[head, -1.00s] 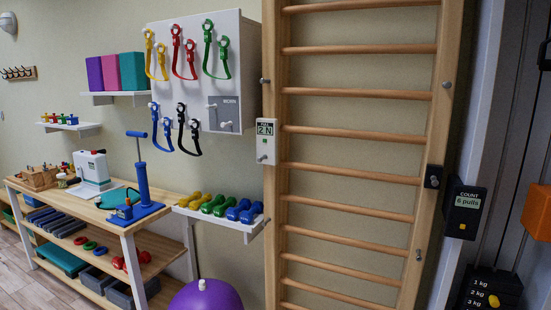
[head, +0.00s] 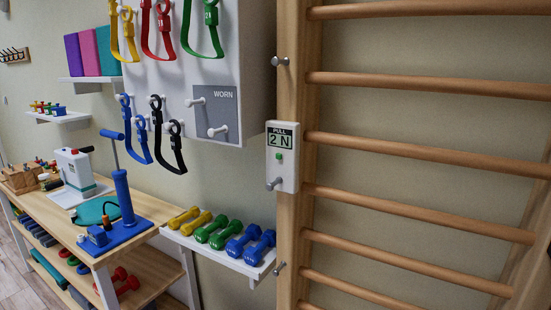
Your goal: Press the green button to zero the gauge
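The white gauge (head: 283,173) is fixed to the left upright of the wooden wall bars in the head view. Its display (head: 280,138) reads "PULL 2 N". The small green button (head: 279,156) sits below the display, and a grey peg (head: 274,184) sticks out under it. Neither of my grippers is in view, and nothing covers the button.
The wall bars (head: 420,83) fill the right side. A shelf (head: 215,257) with yellow, green and blue dumbbells juts out left of the gauge. A board (head: 257,70) with coloured bands hangs above. A table (head: 105,245) with a blue pump stands at left.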

